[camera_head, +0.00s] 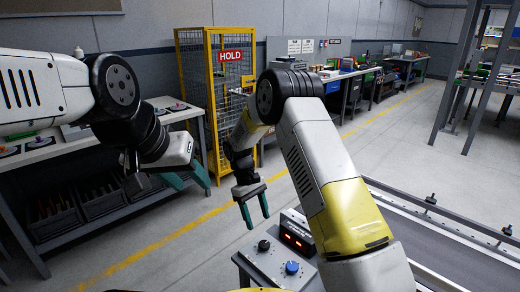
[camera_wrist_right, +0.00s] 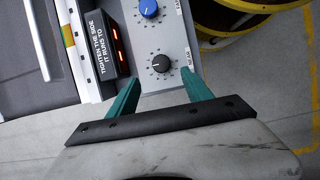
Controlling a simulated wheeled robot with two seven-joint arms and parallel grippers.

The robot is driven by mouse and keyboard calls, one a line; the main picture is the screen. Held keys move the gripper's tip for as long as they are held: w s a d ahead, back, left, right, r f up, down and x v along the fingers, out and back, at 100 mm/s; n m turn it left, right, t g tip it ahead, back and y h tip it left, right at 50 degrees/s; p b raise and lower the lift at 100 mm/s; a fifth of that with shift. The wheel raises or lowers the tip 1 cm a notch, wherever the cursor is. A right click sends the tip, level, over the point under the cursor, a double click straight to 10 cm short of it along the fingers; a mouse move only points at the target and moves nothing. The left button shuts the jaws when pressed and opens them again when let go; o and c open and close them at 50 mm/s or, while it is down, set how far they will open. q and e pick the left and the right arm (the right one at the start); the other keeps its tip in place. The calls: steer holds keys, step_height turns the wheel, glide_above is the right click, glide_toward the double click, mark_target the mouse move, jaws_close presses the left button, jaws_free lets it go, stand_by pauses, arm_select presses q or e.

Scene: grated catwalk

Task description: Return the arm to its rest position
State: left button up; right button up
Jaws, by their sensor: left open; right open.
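My right arm comes in from the lower right in the head view. Its gripper (camera_head: 254,206) has teal fingers spread apart and empty, hanging above and to the left of a grey control box. In the right wrist view the same gripper (camera_wrist_right: 163,95) shows its two fingers apart with nothing between them, pointing toward the control panel. My left gripper (camera_head: 190,180) is at the left in the head view, near the front of a workbench. Its teal fingers are apart and I see nothing held.
The control box (camera_head: 262,262) has a black knob, a blue knob (camera_head: 292,267) and a red-lit display (camera_head: 297,238). A conveyor (camera_head: 440,250) lies right. A workbench (camera_head: 50,150) with dark bins stands left. A yellow cage (camera_head: 192,60) carries a HOLD sign (camera_head: 230,56). Open floor lies between.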

steer(key=s+d+r+m+t+y, duration=0.1)
steer(key=s+d+r, duration=0.15)
steer(key=r, duration=0.45)
steer(key=s+d+r+m+t+y, duration=0.1)
steer(key=d+r+m, duration=0.15)
steer(key=r, duration=0.45)
steer(key=s+d+r+t+y, duration=0.15)
steer(key=d+r, duration=0.25)
steer(key=r, duration=0.4)
steer(key=s+d+r+m+t+y, duration=0.1)
steer(key=s+d+r+m+t, duration=0.1)
steer(key=s, duration=0.7)
steer(key=s+d+r+m+t, duration=0.2)
steer(key=s+r, duration=0.4)
steer(key=s, duration=0.3)
steer(key=d+t, duration=0.1)
steer(key=d, duration=0.1)
steer(key=shift+s+d+r+m+t+y, duration=0.15)
steer(key=shift+d+r+m+t+y, duration=0.1)
steer(key=shift+d+m+t+y, duration=0.15)
